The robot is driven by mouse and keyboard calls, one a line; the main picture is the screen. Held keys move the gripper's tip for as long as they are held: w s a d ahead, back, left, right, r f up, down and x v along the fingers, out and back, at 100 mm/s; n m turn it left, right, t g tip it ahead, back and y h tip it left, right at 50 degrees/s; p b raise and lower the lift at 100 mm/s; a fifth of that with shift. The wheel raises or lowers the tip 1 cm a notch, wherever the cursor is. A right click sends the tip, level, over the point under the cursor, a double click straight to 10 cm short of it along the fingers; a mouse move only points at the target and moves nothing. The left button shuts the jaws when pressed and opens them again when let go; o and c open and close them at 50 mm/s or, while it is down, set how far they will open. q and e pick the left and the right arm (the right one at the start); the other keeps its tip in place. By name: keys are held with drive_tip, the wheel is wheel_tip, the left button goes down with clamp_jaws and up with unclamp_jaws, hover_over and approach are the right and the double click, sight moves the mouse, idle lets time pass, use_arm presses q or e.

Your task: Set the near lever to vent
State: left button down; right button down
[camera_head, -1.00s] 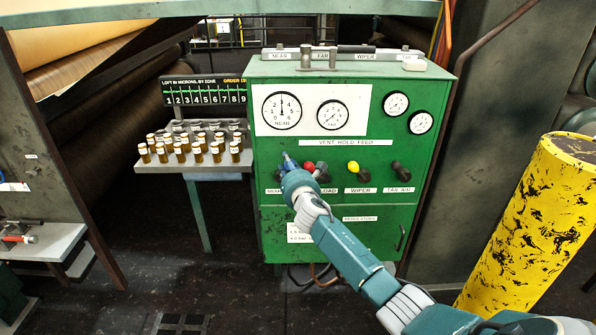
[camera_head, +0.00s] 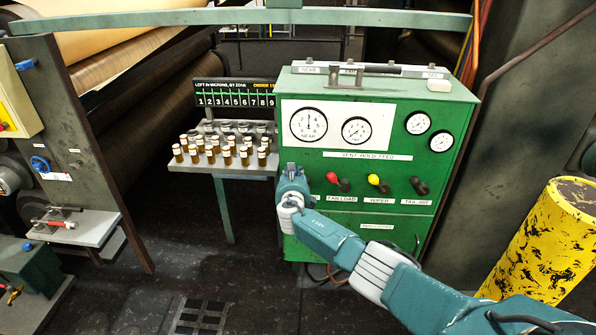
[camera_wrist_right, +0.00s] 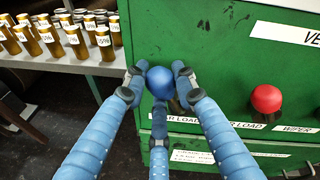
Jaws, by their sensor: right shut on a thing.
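The near lever's blue ball knob (camera_wrist_right: 159,82) shows in the right wrist view, at the left edge of the green panel. My right gripper (camera_wrist_right: 155,80) is shut on it, with fingers on both sides and one below. In the head view my right gripper (camera_head: 292,172) is at the panel's left edge and hides the near lever and its label. The lever's stem is hidden, so I cannot tell its exact angle. A "VENT HOLD FEED" strip (camera_head: 367,156) runs above the levers, with vent on the left. My left gripper is not in view.
The red far-load knob (camera_head: 332,177) is close to the right of my gripper, then the yellow wiper knob (camera_head: 374,179) and the black tail-air knob (camera_head: 417,183). A shelf of labelled vials (camera_head: 222,168) stands close on the left. A yellow post (camera_head: 550,240) stands at the right.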

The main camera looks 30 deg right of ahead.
drive_tip(key=shift+a+f+n, duration=0.4)
drive_tip(key=shift+f+n, duration=0.2)
drive_tip(key=shift+f, duration=0.2)
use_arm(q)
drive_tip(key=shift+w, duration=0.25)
use_arm(e)
drive_tip(key=shift+f, duration=0.1)
drive_tip(key=c, duration=1.5)
unclamp_jaws()
drive_tip(key=shift+w, duration=0.1)
drive_tip(key=shift+o, duration=0.2)
drive_tip(key=shift+w+d, duration=0.1)
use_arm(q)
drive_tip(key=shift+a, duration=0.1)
use_arm(e)
drive_tip(key=shift+r, duration=0.3)
